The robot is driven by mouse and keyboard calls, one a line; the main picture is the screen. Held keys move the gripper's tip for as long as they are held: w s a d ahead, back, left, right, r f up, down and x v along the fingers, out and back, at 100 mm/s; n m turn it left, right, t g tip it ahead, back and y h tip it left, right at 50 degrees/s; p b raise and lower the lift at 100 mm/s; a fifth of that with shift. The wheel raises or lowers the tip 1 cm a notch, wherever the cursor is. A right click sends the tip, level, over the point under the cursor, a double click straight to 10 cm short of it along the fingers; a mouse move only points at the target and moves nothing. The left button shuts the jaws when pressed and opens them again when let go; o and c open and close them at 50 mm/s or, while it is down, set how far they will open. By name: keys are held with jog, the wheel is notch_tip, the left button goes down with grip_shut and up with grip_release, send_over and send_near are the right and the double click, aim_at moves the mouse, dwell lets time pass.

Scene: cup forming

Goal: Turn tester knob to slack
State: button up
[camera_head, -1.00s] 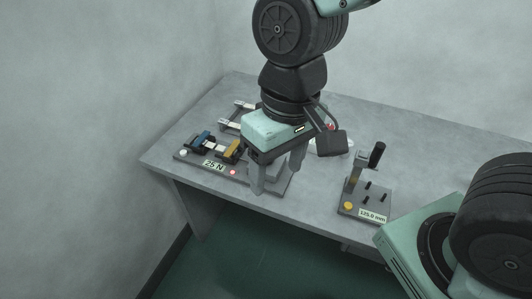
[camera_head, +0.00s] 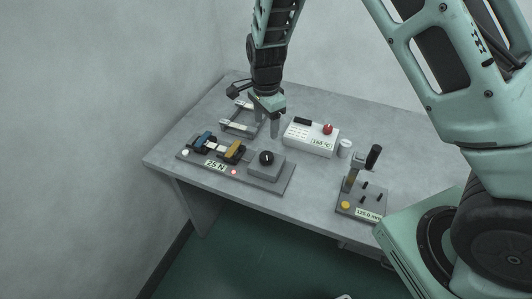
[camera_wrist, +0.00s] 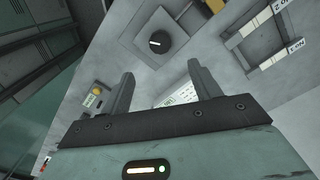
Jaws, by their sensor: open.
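The tester (camera_head: 217,170) is a grey plate at the left front of the table, with blue and yellow clamps and a "25 N" label. Its black knob (camera_head: 266,157) sits on a grey block at the plate's right end. The knob also shows in the wrist view (camera_wrist: 158,42), round, with a white pointer line. My gripper (camera_head: 266,130) is open and empty, above the table behind the knob, apart from it. In the wrist view my gripper's two fingers (camera_wrist: 162,90) stand spread, with the knob beyond them.
A white box (camera_head: 311,138) with a red knob and a "150 °C" label stands behind to the right, beside a small white cup (camera_head: 345,148). A lever device (camera_head: 362,198) labelled "125.0 mm" stands at the right front. A grey frame rack (camera_head: 238,119) stands behind the tester.

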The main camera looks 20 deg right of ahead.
aim_at(266, 156)
notch_tip(266, 156, down, 14)
jog(key=p, duration=0.3)
jog(key=shift+r, duration=0.15)
jog(key=c, duration=1)
